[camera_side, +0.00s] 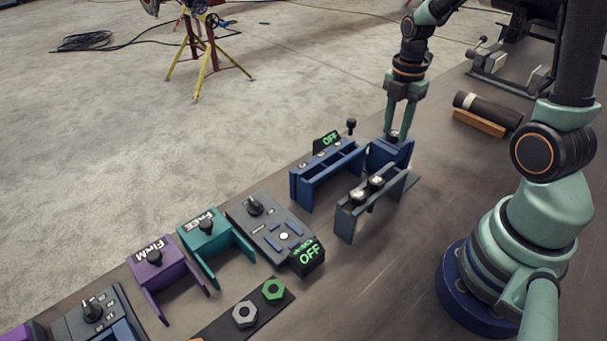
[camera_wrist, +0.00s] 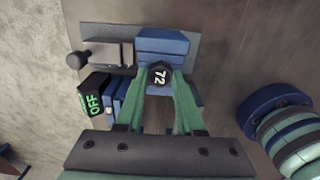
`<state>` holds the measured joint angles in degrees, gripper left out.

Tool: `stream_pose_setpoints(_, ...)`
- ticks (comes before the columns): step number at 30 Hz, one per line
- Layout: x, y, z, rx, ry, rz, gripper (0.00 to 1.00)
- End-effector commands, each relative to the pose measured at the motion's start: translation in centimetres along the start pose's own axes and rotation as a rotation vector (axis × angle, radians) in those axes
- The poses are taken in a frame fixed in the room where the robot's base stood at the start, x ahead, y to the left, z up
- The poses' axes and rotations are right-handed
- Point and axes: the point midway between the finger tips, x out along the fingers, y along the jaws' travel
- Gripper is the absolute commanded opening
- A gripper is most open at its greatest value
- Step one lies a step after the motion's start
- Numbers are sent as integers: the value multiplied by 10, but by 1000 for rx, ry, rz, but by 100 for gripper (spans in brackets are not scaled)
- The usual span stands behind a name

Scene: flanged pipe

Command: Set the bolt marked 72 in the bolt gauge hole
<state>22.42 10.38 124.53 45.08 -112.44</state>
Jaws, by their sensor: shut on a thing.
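The bolt marked 72 (camera_wrist: 159,76) shows its dark head, with the white number facing up, between my fingertips in the wrist view. Its head also shows small in the side view (camera_side: 393,136). My gripper (camera_side: 399,133) is shut on it, pointing down over a blue block (camera_side: 390,155). This block also shows in the wrist view (camera_wrist: 163,43). The bolt's shank is hidden, so I cannot tell whether it is in a hole. A blue bench-like fixture (camera_side: 325,172) stands left of my gripper, with a display (camera_side: 327,141) reading OFF.
A dark rack (camera_side: 372,197) with two bolts stands just in front of the blue block. A black knob (camera_side: 351,125) rises close left of my fingers. A panel (camera_side: 270,228) with a second OFF display stands left. The table right of the rack is clear.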

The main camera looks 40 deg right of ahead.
Motion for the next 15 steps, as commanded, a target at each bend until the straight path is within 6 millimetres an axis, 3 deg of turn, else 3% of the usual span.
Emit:
stream_pose_setpoints(5,0,0,0,0,0,0,0)
stream_pose_setpoints(6,0,0,0,0,0,0,44)
stream_pose_setpoints(8,0,0,0,0,0,0,67)
stream_pose_setpoints(9,0,0,0,0,0,0,72)
stream_pose_setpoints(15,0,0,0,0,0,0,72)
